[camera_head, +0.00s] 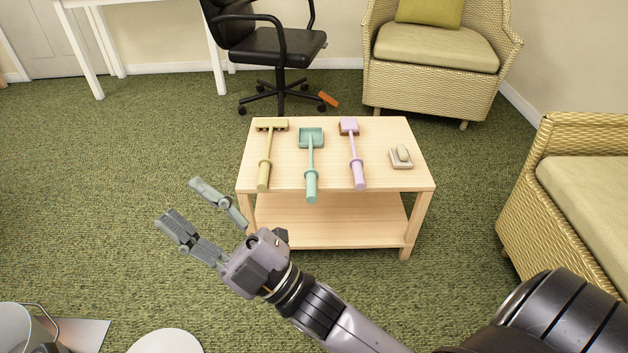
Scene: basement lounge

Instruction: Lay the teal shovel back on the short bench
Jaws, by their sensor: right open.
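The teal shovel (310,152) lies on the short wooden bench (384,136), between a yellow rake (265,160) and a purple tool (354,152). Its scoop points to the back and its handle end reaches the bench's front edge. My right gripper (182,207) is open and empty, in front and to the left of the bench, apart from the shovel. Its arm comes in from the lower right. My left gripper does not show.
A small grey and beige object (401,157) sits at the bench's right. A black office chair (273,47) and a wicker armchair (435,55) stand behind; another wicker seat (560,230) is at right. An orange item (328,99) lies on the carpet.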

